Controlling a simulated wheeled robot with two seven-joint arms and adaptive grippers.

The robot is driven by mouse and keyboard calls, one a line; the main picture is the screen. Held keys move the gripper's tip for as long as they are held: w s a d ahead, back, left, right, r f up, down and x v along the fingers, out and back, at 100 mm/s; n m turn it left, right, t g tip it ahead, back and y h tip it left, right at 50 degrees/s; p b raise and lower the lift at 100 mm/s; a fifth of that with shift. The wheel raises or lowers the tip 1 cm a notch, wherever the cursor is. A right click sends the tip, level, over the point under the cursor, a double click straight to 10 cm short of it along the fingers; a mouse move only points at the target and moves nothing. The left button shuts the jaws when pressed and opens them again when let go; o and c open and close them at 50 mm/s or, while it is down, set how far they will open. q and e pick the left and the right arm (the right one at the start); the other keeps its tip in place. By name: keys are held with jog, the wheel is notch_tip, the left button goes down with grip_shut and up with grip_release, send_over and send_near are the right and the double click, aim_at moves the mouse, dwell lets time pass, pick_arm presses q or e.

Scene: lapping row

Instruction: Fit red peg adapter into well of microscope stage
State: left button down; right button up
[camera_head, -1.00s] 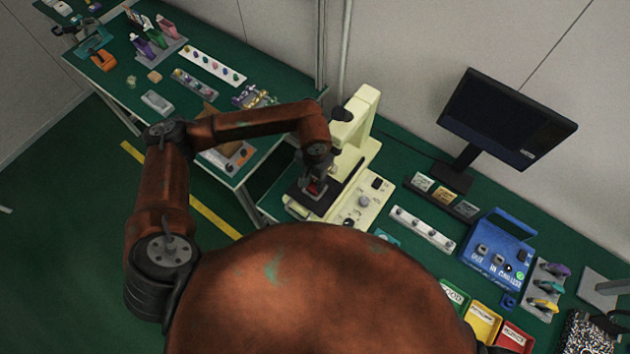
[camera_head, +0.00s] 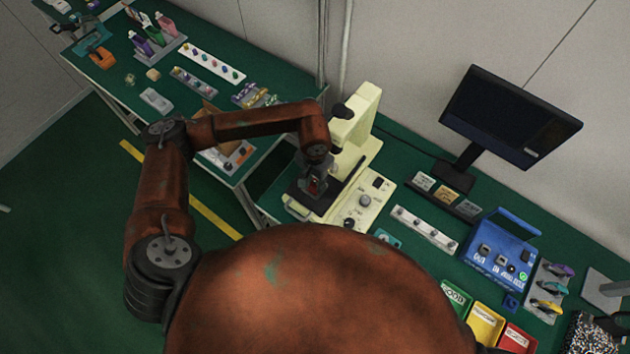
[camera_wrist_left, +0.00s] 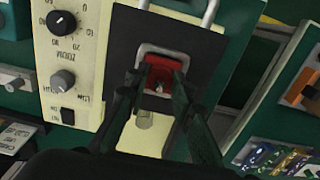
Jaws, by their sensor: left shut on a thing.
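A light rim of the well (camera_wrist_left: 148,48) frames the red peg adapter (camera_wrist_left: 163,66), which shows between my fingers. My left gripper (camera_wrist_left: 160,88) is shut on the adapter, right at the stage; in the head view the gripper (camera_head: 315,186) hides most of it. I cannot tell how deep the adapter sits in the well. My right gripper is not in view.
A monitor (camera_head: 512,115), a blue box (camera_head: 496,252) and coloured bins (camera_head: 485,323) stand along the right bench. The left bench holds a rack of bottles (camera_head: 158,45) and small trays. Microscope knobs (camera_wrist_left: 62,22) lie left of the stage in the wrist view.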

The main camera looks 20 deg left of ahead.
aim_at(315, 182)
pick_arm(q)
jog(key=shift+f, duration=0.25)
jog(key=c, duration=1.6)
grip_release()
jog(key=shift+r, duration=0.15)
notch_tip(315, 182, up, 12)
jog(key=shift+d, duration=0.1)
